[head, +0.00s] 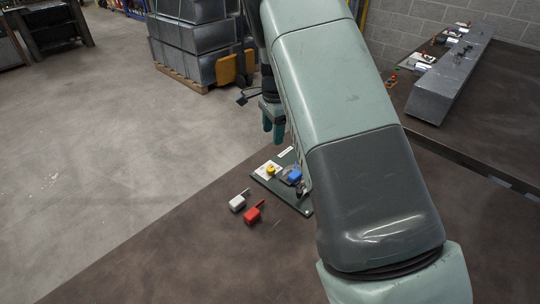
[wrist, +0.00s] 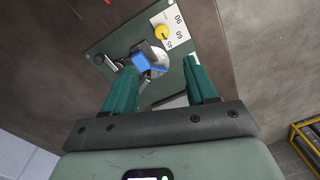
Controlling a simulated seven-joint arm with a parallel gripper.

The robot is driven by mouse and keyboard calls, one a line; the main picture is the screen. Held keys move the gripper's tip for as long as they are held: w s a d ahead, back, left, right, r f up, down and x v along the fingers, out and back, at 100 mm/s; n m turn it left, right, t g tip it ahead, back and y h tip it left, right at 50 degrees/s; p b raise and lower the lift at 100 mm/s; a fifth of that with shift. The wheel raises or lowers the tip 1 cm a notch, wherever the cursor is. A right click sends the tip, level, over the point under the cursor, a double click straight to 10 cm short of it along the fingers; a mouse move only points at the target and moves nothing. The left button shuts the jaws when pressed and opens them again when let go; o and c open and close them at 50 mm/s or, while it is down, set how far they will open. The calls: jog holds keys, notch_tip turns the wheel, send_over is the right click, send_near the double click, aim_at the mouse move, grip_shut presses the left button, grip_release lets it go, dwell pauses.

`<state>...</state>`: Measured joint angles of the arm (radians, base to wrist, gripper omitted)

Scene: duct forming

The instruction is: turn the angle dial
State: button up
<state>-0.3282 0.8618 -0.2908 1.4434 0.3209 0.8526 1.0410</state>
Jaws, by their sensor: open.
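A dark green panel (head: 300,204) lies on the brown table. On it is a white plate with printed numbers, 90 and 60 among them in the wrist view (wrist: 178,20). A round yellow knob (head: 271,169) sits on this plate and looks like the angle dial; it also shows in the wrist view (wrist: 162,33). A blue block (head: 294,175) sits beside it, over a pale disc in the wrist view (wrist: 160,62). My gripper (head: 273,122) is open and empty, above and apart from the panel. In the wrist view, the panel shows beyond its teal fingers (wrist: 159,68).
A white-handled tool (head: 237,203) and a red-handled one (head: 252,215) lie on the table left of the panel. A dark cylindrical part (wrist: 98,59) stands at the panel's edge. My arm hides the table right of the panel. Stacked grey ducts (head: 185,45) stand behind.

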send_over(271, 168)
notch_tip(271, 168, down, 5)
jog(key=shift+m, duration=0.3)
notch_tip(271, 168, down, 10)
jog(key=shift+f, duration=0.1)
jog(key=c, duration=1.1)
